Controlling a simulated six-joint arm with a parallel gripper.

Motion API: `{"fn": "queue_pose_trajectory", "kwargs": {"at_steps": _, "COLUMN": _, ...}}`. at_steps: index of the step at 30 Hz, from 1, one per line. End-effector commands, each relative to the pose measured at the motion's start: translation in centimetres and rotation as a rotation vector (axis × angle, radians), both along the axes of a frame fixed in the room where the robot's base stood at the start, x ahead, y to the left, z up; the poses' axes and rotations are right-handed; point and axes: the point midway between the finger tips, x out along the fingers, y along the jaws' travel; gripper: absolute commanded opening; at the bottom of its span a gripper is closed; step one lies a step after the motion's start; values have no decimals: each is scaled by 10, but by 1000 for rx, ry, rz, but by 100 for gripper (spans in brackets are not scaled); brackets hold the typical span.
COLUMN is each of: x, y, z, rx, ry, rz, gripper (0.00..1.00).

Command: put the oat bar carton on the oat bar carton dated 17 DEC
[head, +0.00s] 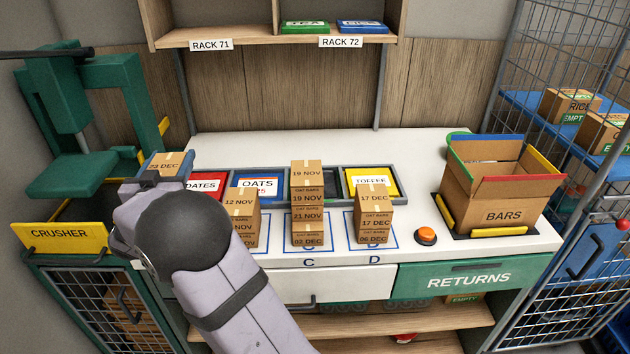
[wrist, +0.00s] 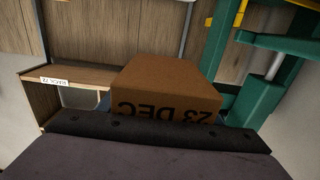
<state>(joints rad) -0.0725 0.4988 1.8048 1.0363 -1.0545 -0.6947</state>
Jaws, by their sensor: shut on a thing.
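My gripper (head: 150,187) is at the left, shut on an oat bar carton (head: 166,163) whose label reads 23 DEC. In the wrist view the held carton (wrist: 165,85) sits against the dark gripper edge (wrist: 160,135), its label upside down. The carton dated 17 DEC (head: 375,208) is on top of the stack on the right marked space D, above a carton dated 06 DEC (head: 372,236). Nothing lies on the 17 DEC carton. The held carton is well to its left, apart from it. My fingertips are mostly hidden in the head view.
A taller stack topped by a 19 NOV carton (head: 306,178) stands between, in space C. A 12 NOV carton (head: 242,205) tops another stack, partly behind my arm. The green crusher (head: 95,165) is close at left. An orange button (head: 426,236) and BARS box (head: 495,200) are right.

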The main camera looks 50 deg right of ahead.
Motion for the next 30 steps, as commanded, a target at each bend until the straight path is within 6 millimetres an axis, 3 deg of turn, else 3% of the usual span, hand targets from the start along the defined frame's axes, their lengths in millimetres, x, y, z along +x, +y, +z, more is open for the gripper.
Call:
{"fn": "queue_pose_trajectory", "kwargs": {"at_steps": 5, "x": -7, "y": -40, "z": 21, "rx": -1, "ry": -8, "rz": -8, "gripper": 31}}
{"fn": "queue_pose_trajectory", "kwargs": {"at_steps": 8, "x": -16, "y": -74, "z": 37, "rx": -1, "ry": -9, "rz": -7, "gripper": 31}}
{"fn": "queue_pose_trajectory", "kwargs": {"at_steps": 18, "x": -81, "y": -194, "z": 84, "rx": -3, "ry": -2, "rz": 27, "gripper": 31}}
{"fn": "queue_pose_trajectory", "kwargs": {"at_steps": 30, "x": -161, "y": -266, "z": 95, "rx": -2, "ry": -1, "rz": 51, "gripper": 31}}
